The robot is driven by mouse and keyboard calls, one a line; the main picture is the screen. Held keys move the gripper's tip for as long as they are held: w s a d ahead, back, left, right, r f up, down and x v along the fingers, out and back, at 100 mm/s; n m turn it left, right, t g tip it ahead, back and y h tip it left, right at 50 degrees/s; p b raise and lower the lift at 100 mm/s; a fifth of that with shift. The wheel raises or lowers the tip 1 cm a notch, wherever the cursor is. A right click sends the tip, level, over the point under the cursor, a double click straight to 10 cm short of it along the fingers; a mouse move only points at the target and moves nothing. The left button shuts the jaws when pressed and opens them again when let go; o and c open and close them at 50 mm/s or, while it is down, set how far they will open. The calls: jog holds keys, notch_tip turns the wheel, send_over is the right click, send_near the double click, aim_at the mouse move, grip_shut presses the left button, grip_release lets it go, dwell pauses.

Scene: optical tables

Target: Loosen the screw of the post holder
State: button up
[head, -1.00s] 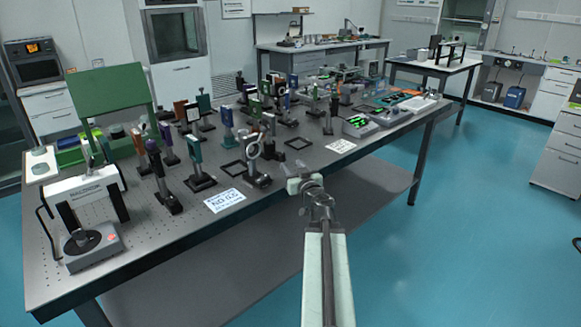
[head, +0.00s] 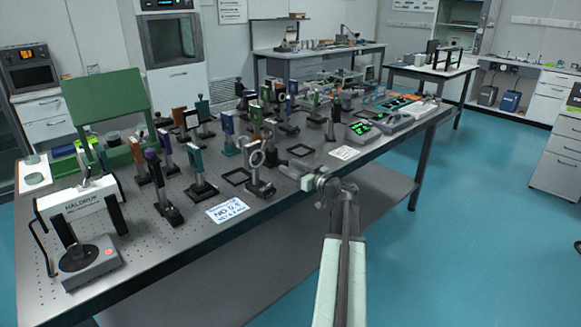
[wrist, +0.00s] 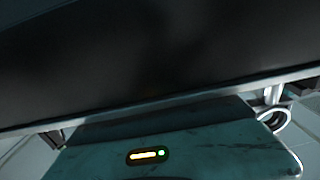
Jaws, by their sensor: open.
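A post holder with a ring-shaped mount on its post (head: 258,172) stands upright on a dark base near the front edge of the optical table (head: 150,262). Its screw is too small to make out in the head view. My gripper (head: 291,161) is at the table's front edge, just right of this post holder. Its jaws are open with nothing visible between them, and it appears apart from the post. The wrist view shows mostly a dark surface and a pale edge, with no post holder or screw that I can identify.
Several other posts with optics (head: 200,165) stand close behind and to the left. A paper sign (head: 227,211) lies left of the gripper, and a flat black frame (head: 235,177) lies behind. The blue floor (head: 450,250) is clear.

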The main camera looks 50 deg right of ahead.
jog(key=shift+w, duration=0.65)
grip_shut()
jog(key=shift+s+a+m+h, duration=0.1)
jog(key=shift+a+m+h, duration=0.15)
jog(key=shift+m+h, duration=0.45)
jog(key=shift+a+m+h, duration=0.25)
jog(key=shift+m+h, duration=0.15)
jog(key=shift+h, duration=0.6)
jog(key=shift+m+g+h, duration=0.9)
jog(key=shift+m+h, duration=0.4)
jog(key=shift+h, duration=0.6)
grip_release()
